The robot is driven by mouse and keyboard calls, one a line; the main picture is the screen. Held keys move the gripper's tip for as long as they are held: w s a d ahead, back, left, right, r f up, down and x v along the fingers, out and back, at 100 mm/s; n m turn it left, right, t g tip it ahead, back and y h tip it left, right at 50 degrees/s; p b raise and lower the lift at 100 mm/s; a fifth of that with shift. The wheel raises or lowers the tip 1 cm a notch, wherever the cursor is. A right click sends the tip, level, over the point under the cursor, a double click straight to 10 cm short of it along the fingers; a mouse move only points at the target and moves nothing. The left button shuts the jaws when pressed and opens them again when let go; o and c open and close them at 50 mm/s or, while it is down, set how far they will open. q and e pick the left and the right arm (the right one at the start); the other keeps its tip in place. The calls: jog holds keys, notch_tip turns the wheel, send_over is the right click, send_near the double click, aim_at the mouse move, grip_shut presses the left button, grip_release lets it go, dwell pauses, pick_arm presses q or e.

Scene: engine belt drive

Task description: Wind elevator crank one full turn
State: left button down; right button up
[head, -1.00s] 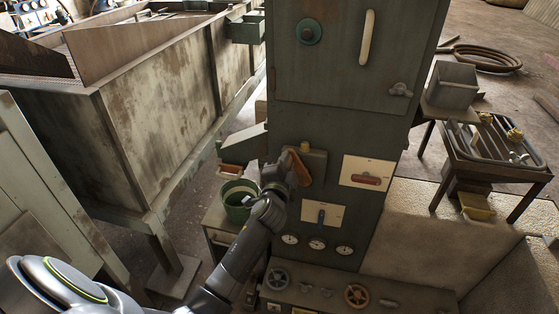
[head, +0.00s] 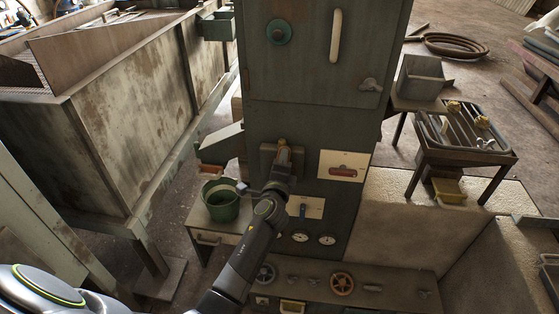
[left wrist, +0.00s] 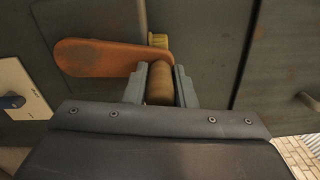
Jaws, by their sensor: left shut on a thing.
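The crank has an orange arm (left wrist: 90,56) and a brown round handle (left wrist: 160,84). It sits on the front of the tall green cabinet (head: 310,105). My left gripper (head: 283,160) is shut on the handle, with one grey finger on each side of it in the left wrist view (left wrist: 160,88). The arm reaches left from the handle there, close to the cabinet face. A brass piece (left wrist: 158,40) shows just behind the handle. In the head view my gripper hides most of the crank. My right gripper is not in view.
A green bucket (head: 222,205) stands on a small table left of my arm. A panel with a red handle (head: 343,170) is right of the crank. A lever panel (head: 308,207), gauges and handwheels (head: 342,284) lie below. A metal rack (head: 460,135) stands right.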

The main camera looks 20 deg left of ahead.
pick_arm(q)
jog(key=shift+d, duration=0.1)
dwell(0.3)
jog(key=c, duration=1.2)
grip_release()
jog(key=shift+d, duration=0.1)
